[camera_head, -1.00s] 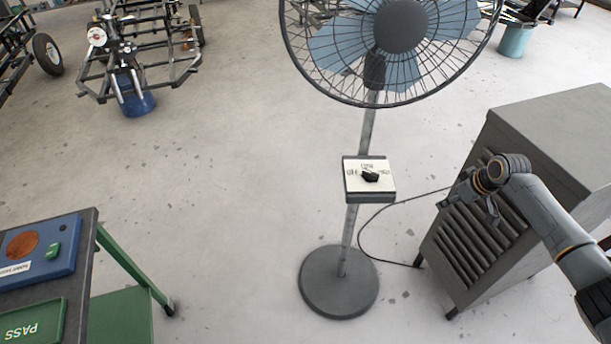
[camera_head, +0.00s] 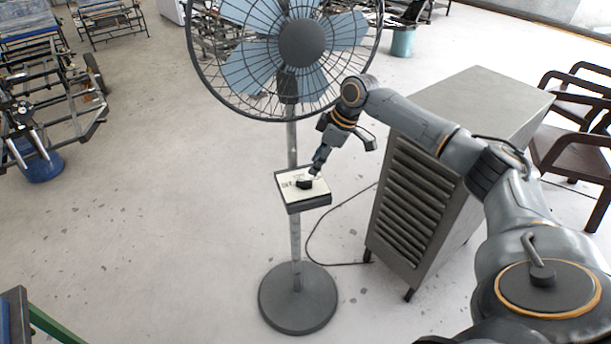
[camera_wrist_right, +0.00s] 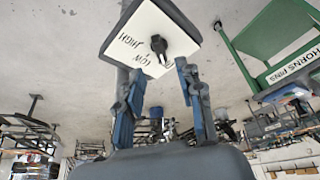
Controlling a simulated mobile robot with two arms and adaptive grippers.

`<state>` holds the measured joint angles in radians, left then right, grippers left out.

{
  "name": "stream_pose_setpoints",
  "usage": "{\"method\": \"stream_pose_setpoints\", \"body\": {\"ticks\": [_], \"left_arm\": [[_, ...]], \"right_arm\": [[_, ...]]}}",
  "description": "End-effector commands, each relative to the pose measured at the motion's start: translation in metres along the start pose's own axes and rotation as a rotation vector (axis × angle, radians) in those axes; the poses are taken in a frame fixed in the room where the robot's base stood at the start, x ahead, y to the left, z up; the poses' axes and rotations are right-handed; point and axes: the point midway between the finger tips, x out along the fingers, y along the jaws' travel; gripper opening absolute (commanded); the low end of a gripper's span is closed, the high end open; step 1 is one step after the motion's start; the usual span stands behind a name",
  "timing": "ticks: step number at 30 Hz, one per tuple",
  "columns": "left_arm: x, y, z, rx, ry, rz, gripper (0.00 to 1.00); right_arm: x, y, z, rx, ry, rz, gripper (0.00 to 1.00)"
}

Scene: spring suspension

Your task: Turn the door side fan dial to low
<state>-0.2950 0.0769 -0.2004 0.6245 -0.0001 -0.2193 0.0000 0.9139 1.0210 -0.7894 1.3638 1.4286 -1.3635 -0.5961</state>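The fan dial (camera_head: 305,184) is a small black knob on a white-faced control box (camera_head: 314,204) on the fan's pole. In the right wrist view the dial (camera_wrist_right: 158,44) sits on the white plate with LOW and HIGH printed beside it, upside down. Its exact setting is hard to tell. My right gripper (camera_head: 317,168) is at the box, just above the dial. In the right wrist view its two fingers (camera_wrist_right: 158,72) are apart, with the dial just beyond and between the tips. I cannot tell if they touch it. My left gripper is out of view.
The standing fan (camera_head: 302,43) has a wide cage above the box and a round base (camera_head: 297,298). A grey louvred cabinet (camera_head: 415,200) stands to the right under my right arm. Brown chairs (camera_head: 575,140) are farther right. Floor left of the fan is clear.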

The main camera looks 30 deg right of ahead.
Motion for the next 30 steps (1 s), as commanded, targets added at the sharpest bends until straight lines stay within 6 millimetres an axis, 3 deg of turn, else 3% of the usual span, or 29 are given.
{"method": "stream_pose_setpoints", "body": {"ticks": [3,10,23,29,30], "left_arm": [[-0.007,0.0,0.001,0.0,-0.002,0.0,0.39],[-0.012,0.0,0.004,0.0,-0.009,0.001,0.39],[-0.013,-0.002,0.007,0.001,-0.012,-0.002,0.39],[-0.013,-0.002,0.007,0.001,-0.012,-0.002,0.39],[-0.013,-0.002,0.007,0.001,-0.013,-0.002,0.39]], "right_arm": [[0.025,-0.001,-0.001,0.0,-0.001,-0.002,0.37],[0.06,0.0,-0.001,0.001,0.0,-0.001,0.37],[0.073,0.0,0.0,0.0,0.0,0.001,0.37],[0.072,0.0,0.0,0.0,0.0,0.001,0.0],[0.072,0.0,0.0,0.0,0.0,0.001,0.0]]}}
